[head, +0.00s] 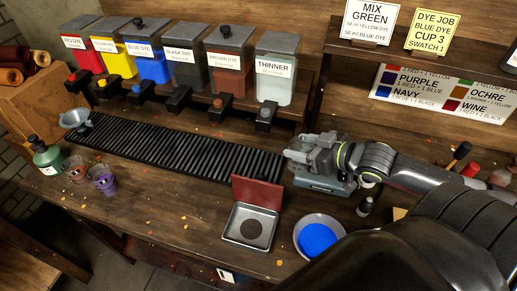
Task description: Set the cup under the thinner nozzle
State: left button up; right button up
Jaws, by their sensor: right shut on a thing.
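The thinner dispenser (273,85) is a clear container with a grey lid, the rightmost in the row on the shelf. Its dark nozzle (264,122) juts out at the front below. My right gripper (299,153) is just right of and in front of that nozzle, over the right end of the black ridged rack. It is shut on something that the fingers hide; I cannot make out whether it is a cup. Two small clear cups with dark contents, one reddish (75,169) and one purple (103,180), stand at the left of the bench. My left gripper is not in view.
The black ridged rack (180,147) runs below the nozzles. A grey device (322,183) lies under my right gripper. An open tin (250,227), a bowl of blue (318,238) and a dark green bottle (46,155) stand on the bench. The front left bench is mostly clear.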

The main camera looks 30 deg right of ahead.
jog(key=shift+s+f+b+x, duration=0.1)
jog(key=shift+f+b+x, duration=0.2)
jog(key=shift+x, duration=2.05)
jog(key=shift+s+f+b+x, duration=0.15)
jog(key=shift+f+b+x, duration=0.15)
jog(key=shift+x, duration=2)
jog(key=shift+s+f+b+x, duration=0.1)
jog(key=shift+f+b+x, duration=0.2)
jog(key=shift+x, duration=2.05)
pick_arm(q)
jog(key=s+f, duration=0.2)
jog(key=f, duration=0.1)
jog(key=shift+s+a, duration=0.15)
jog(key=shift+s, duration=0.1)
pick_arm(e)
jog(key=shift+s, duration=0.1)
jog(key=shift+f, duration=0.1)
jog(key=o, duration=1)
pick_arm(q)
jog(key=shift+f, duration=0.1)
pick_arm(e)
jog(key=shift+o, duration=0.2)
